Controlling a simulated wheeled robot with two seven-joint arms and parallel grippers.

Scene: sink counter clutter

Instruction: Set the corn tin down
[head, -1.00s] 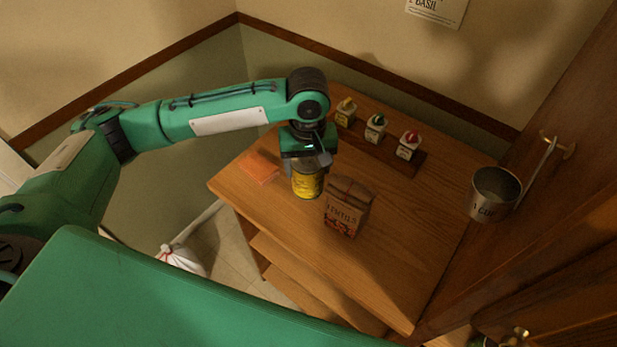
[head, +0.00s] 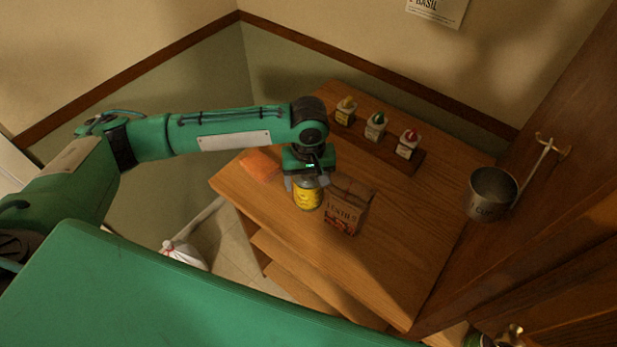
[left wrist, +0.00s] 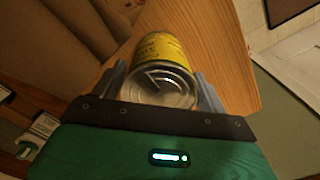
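The corn tin (head: 308,196), yellow with a bare metal top, is upright near the left part of the wooden counter (head: 400,255). My left gripper (head: 308,181) is above it, pointing down, with its fingers on either side of the tin's top. The left wrist view shows the tin (left wrist: 160,72) between the two fingers, which look shut on it. The tin's base is at or very close to the counter; I cannot tell whether it touches. My right gripper is not in view.
A brown lentils bag (head: 347,208) stands close at the tin's right. An orange cloth (head: 260,166) lies to the left. A metal cup (head: 491,193) hangs at the right. The front right counter is clear.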

